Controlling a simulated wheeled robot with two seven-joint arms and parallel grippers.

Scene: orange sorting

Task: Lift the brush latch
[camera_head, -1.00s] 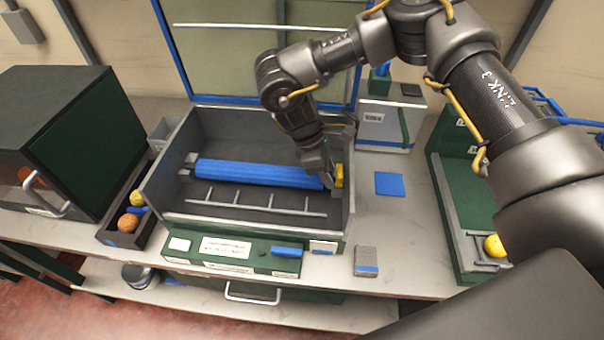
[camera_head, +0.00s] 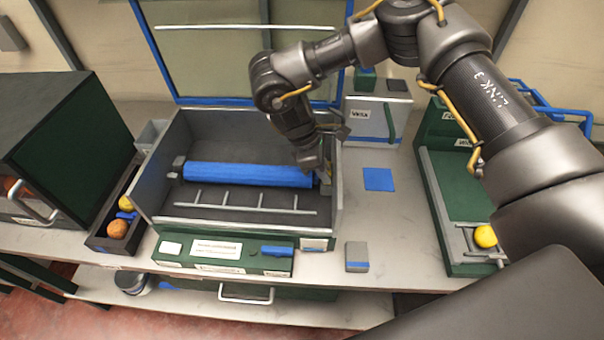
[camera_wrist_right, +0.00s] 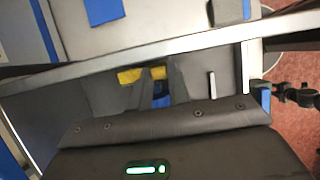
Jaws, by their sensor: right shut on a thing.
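The blue roller brush (camera_head: 246,174) lies across the grey open-topped box (camera_head: 152,200). The yellow latch (camera_wrist_right: 130,76) shows in the right wrist view at the brush's end, by the box's right wall. My right gripper (camera_head: 324,176) reaches down inside that wall and hides most of the latch in the head view. In the right wrist view its fingers (camera_wrist_right: 160,78) are shut on the latch, with a bit of blue brush visible between them. Whether the latch is raised cannot be told. My left gripper is not in view.
A narrow dark tray (camera_head: 98,243) with oranges stands left of the box. A green tray (camera_head: 448,190) with a yellow fruit (camera_head: 485,236) is on the right. A blue square (camera_head: 379,179) and a small grey block (camera_head: 357,256) lie on the bench between them.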

